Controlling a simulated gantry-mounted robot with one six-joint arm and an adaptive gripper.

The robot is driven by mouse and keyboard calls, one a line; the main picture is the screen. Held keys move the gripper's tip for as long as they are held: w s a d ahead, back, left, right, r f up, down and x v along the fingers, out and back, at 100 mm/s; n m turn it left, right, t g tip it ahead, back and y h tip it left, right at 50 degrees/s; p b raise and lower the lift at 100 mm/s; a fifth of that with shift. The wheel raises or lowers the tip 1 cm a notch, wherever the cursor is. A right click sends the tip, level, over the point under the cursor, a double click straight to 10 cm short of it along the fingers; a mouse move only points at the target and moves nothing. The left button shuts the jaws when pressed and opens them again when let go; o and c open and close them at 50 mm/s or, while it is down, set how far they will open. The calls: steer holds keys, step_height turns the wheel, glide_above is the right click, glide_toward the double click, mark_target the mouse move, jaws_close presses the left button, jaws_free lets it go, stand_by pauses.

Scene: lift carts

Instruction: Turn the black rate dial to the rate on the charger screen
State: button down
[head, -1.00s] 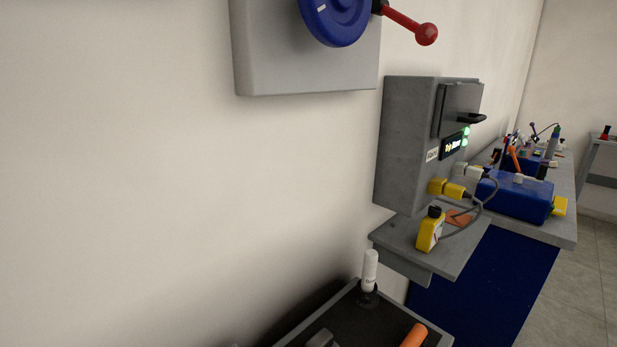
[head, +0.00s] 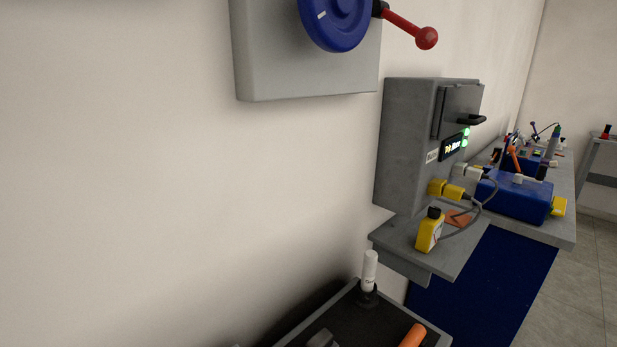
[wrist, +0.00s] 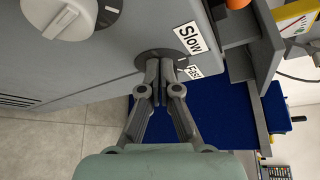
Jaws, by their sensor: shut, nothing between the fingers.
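In the wrist view, a black dial (wrist: 143,58) sits on a grey housing (wrist: 95,75), beside white labels reading "Slow" (wrist: 190,38) and "Fast" (wrist: 207,70). My gripper (wrist: 160,64) is shut with nothing between its fingers. Its fingertips overlap the dial's middle and hide part of it; whether they touch it I cannot tell. In the head view, a grey wall cabinet (head: 403,150) carries a small dark screen (head: 454,147) with yellow and white characters, too small to read. My gripper is not in the head view.
A white knob (wrist: 62,15) is on the same housing. A blue wheel (head: 336,20) and red-knobbed lever (head: 425,37) are at top.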

steer(key=shift+w+d+r, duration=0.25)
steer(key=shift+r, duration=0.25)
steer(key=shift+d, duration=0.1)
steer(key=shift+r+p, duration=0.1)
steer(key=shift+p, duration=0.2)
steer(key=shift+s+r+p, duration=0.1)
steer(key=shift+r+p, duration=0.2)
steer(key=shift+p, duration=0.25)
steer(key=shift+s+d, duration=1.9)
steer(key=shift+s, duration=0.25)
